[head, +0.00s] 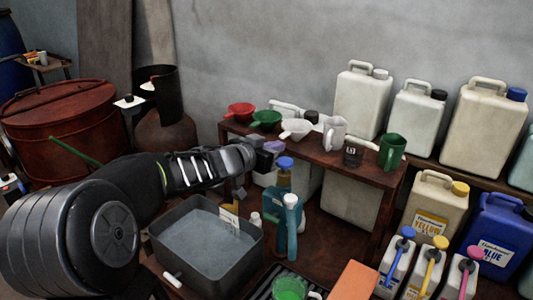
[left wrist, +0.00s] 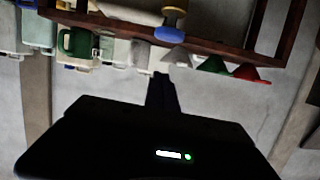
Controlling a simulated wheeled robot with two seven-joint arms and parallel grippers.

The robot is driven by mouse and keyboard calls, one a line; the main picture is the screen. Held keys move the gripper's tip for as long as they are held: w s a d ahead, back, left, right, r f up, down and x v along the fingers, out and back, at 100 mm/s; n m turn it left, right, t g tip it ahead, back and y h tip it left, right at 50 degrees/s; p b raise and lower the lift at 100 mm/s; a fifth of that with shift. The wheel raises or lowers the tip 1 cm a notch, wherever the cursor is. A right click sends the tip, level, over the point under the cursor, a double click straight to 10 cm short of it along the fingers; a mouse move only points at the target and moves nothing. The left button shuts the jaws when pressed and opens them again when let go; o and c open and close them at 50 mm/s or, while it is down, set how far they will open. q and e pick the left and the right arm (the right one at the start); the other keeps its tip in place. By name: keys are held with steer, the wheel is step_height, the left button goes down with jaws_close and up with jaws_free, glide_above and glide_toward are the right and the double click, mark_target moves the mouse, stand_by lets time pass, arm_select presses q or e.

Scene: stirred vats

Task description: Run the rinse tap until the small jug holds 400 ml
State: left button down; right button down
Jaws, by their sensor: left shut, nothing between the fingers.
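My left gripper (head: 254,150) is shut and empty, above the back of the grey basin. Its dark fingers (left wrist: 160,88) also show in the left wrist view, with nothing between them. A round blue knob (head: 285,162) on a tan stem stands just right of the gripper, apart from it; the blue knob (left wrist: 168,34) is beyond the fingertips in the wrist view. A small jug with green inside (head: 289,288) sits on a slatted grid at the front edge. Its level marks cannot be read. My right gripper is out of view.
A grey basin of water (head: 165,237) is below my left arm. A wooden shelf (head: 310,151) holds funnels, a grey jug (head: 334,133) and a green jug (head: 392,151). Canisters and pump bottles crowd the right. An orange block (head: 354,282) is at the front.

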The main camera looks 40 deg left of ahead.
mark_target(281, 165)
arm_select(q)
steer(key=x, duration=0.3)
steer(key=shift+w+f, duration=0.2)
steer(key=shift+w, duration=0.1)
steer(key=shift+s+f+b, duration=0.15)
steer(key=shift+f+b, duration=0.5)
steer(key=shift+f, duration=0.35)
steer(key=shift+s+f, duration=0.1)
steer(key=shift+f, duration=0.75)
